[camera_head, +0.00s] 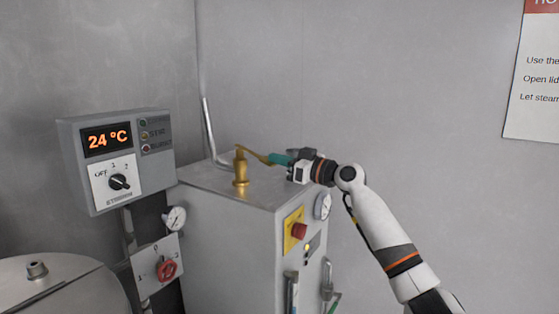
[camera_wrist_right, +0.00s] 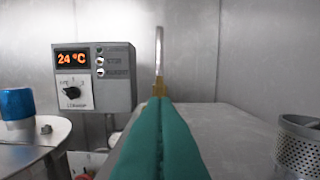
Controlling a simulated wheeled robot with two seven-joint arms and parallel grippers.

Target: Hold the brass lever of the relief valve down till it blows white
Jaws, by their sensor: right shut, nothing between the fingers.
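The brass relief valve (camera_head: 240,175) stands upright on top of the metal cabinet (camera_head: 215,182). Its brass lever (camera_head: 255,155) reaches out to the right from the valve's top. My right gripper (camera_head: 273,159) is shut, with its teal fingers at the lever's outer end and nothing between them. I cannot tell whether they touch the lever. In the right wrist view the teal fingers (camera_wrist_right: 160,105) lie together and cover most of the valve; a bit of brass (camera_wrist_right: 159,87) shows past their tips. No white steam shows. My left gripper is not in view.
A control box (camera_head: 118,160) reading 24 °C stands left of the cabinet. A red valve handle (camera_head: 167,269) and a metal lid (camera_head: 50,290) are below it. A pipe (camera_head: 208,130) rises behind the brass valve. A perforated metal cylinder (camera_wrist_right: 298,145) is at the right wrist view's right edge.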

